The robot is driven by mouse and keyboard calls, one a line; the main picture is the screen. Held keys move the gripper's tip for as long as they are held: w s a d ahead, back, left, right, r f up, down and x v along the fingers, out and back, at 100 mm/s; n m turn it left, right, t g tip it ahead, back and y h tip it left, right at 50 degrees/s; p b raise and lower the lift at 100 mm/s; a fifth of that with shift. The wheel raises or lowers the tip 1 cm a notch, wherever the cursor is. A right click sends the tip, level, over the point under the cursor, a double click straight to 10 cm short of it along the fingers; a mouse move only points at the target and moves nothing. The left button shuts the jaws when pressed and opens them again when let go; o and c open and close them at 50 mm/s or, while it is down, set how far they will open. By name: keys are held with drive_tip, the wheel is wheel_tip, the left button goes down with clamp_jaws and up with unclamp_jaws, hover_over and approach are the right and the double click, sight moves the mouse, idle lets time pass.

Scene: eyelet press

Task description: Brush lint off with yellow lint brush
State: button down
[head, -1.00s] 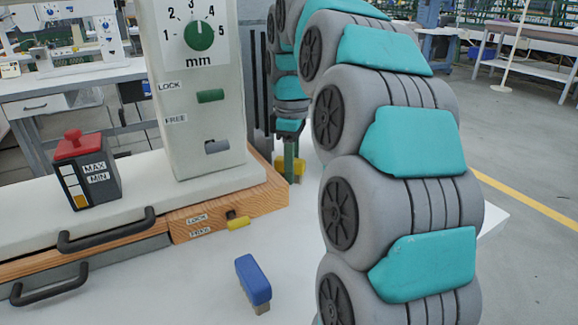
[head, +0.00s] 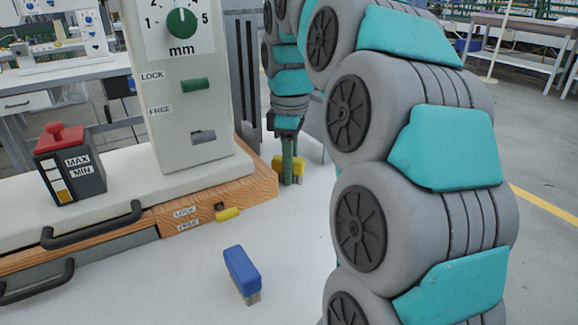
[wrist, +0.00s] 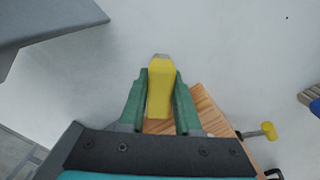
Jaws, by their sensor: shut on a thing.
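The yellow lint brush (wrist: 160,88) is clamped between the green fingers of my gripper (wrist: 160,92) in the wrist view. In the head view my gripper (head: 290,162) points down at the far right corner of the press's wooden base. The brush (head: 278,164) shows low on both sides of the fingers, with its pale bristle end downward. I cannot tell whether it touches the white table. A small dark speck (wrist: 287,17) lies on the pale surface in the wrist view; I cannot tell whether it is lint.
The press (head: 185,100) with its dial stands on a wooden base (head: 245,192) left of my gripper. A yellow knob (head: 227,214) sticks out of the base. A blue brush (head: 242,268) stands on the white table (head: 180,285). A red-topped box (head: 70,170) stands left.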

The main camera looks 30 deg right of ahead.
wheel_tip(320, 180, up, 2)
drive_tip(key=shift+w+p, duration=0.1)
drive_tip(key=shift+p, duration=0.45)
drive_tip(key=shift+r, duration=2)
